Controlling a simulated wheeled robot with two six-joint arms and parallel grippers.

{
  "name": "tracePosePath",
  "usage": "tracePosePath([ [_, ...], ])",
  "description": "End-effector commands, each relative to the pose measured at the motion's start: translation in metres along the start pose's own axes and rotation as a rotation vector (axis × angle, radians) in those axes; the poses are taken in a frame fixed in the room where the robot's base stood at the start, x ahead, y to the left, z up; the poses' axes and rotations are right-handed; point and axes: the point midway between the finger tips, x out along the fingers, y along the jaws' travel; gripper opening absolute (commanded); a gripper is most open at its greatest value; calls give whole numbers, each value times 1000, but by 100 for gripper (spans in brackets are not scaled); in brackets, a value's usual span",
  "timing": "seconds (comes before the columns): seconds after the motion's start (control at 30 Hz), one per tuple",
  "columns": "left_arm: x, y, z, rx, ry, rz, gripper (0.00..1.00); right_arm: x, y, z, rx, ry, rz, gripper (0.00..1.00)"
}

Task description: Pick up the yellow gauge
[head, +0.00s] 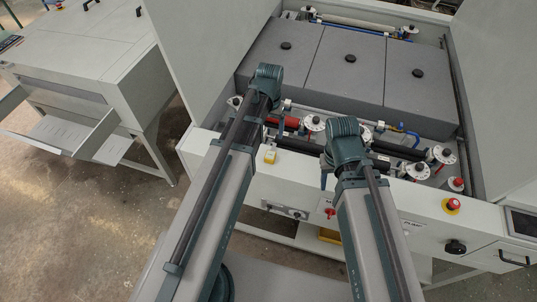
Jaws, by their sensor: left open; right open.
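A small yellow gauge (270,157) sits on the pale front ledge of the plate processor, left of the middle. My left gripper (265,130) hangs just above and behind it in the picture, open and apart from it. Its fingers are partly hidden by my own arm. My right gripper (324,180) is open and empty over the front ledge, to the right of the gauge. Its fingers are small and partly hidden by its wrist.
Grey covers with black knobs (350,59) fill the processor's back. Rollers and white round fittings (313,123) lie in front of them. A red emergency button on a yellow base (452,205) stands at the front right. A second machine (85,60) stands at the left.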

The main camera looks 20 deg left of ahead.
Motion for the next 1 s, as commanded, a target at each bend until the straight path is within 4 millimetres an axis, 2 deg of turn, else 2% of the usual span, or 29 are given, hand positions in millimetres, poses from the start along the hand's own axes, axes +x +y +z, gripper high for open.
tracePosePath([
  [0.53,76,1,0,0,0,0,82,76,-6,-6,-26,3,3,50],
  [0.63,83,1,0,0,0,0,82,82,-7,-6,-25,3,3,50],
  [0.87,83,1,0,1,0,0,82,82,-7,-6,-24,4,3,50],
  [1.0,92,2,-1,1,0,0,82,91,-8,-7,-24,4,3,50],
])
